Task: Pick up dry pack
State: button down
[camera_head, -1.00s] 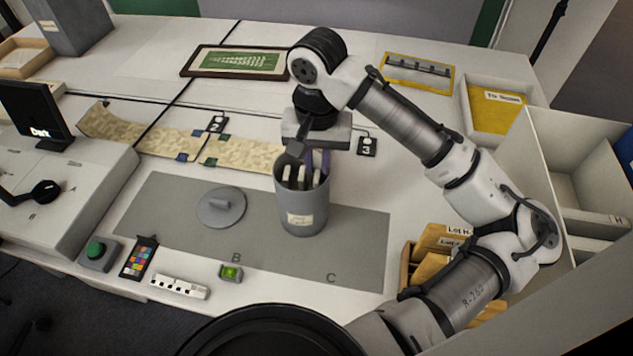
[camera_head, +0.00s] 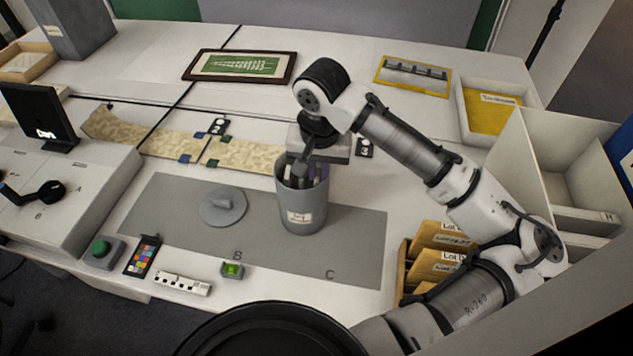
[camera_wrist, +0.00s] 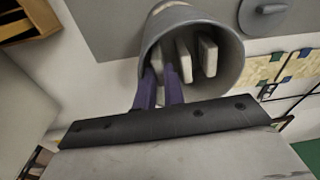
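A grey canister (camera_head: 302,208) with a paper label stands upright and open on the grey mat. It also shows in the wrist view (camera_wrist: 228,72), with several pale slab-like packs (camera_wrist: 207,56) standing inside. I cannot tell which is the dry pack. My gripper (camera_head: 308,174) points down into the canister's mouth. In the wrist view, the purple fingers of my gripper (camera_wrist: 161,78) reach inside with a narrow gap between them, and a pale pack (camera_wrist: 157,62) shows at that gap. I cannot tell whether the fingers press on it. The canister wall hides the fingertips in the head view.
The round grey lid (camera_head: 223,208) lies left of the canister on the grey mat (camera_head: 160,215). A box of yellow lot envelopes (camera_head: 438,262) stands at right, near my arm. A tan strip (camera_head: 240,152) lies behind. The mat's front is mostly clear.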

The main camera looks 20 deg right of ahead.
aim_at(316, 178)
jog(key=shift+g, duration=0.4)
jog(key=f, duration=0.4)
jog(key=shift+s+a, duration=0.35)
jog(key=shift+a, duration=0.05)
jog(key=r, duration=0.3)
jog(key=w+r, duration=0.1)
jog(key=r, duration=0.2)
jog(key=shift+w+d, duration=0.1)
jog(key=shift+d, duration=0.05)
notch_tip(316, 178, up, 14)
jog(key=shift+s+d+f, duration=0.15)
jog(key=shift+s, duration=0.1)
